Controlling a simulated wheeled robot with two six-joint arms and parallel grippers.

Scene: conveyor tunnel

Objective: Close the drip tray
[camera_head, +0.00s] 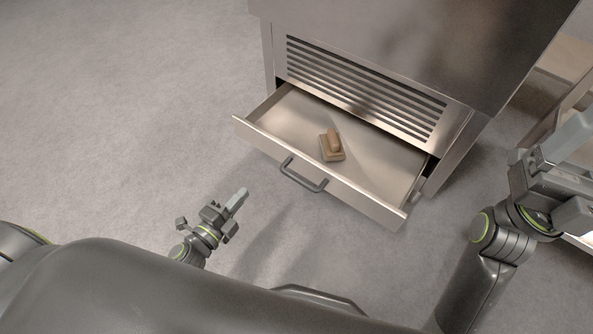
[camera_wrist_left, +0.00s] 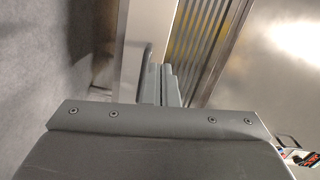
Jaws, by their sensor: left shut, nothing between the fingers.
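The drip tray (camera_head: 280,118) is a metal drawer pulled well out from the steel machine's base. Its front panel (camera_head: 345,194) carries a dark bar handle (camera_head: 303,175). A brown block-shaped object (camera_head: 332,146) lies inside the tray. My left gripper (camera_head: 242,193) is shut and empty, in front of the tray and left of the handle, with a visible gap in the head view. In the left wrist view its closed fingers (camera_wrist_left: 160,85) point toward the tray front and vent slats. My right gripper (camera_head: 567,145) is at the right edge, its fingertips not clearly visible.
The steel machine (camera_head: 410,45) stands behind the tray, with a slatted vent (camera_head: 360,88) above the opening. A wooden shelf-like unit (camera_head: 565,58) stands at the far right. The grey floor (camera_head: 120,110) to the left is clear.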

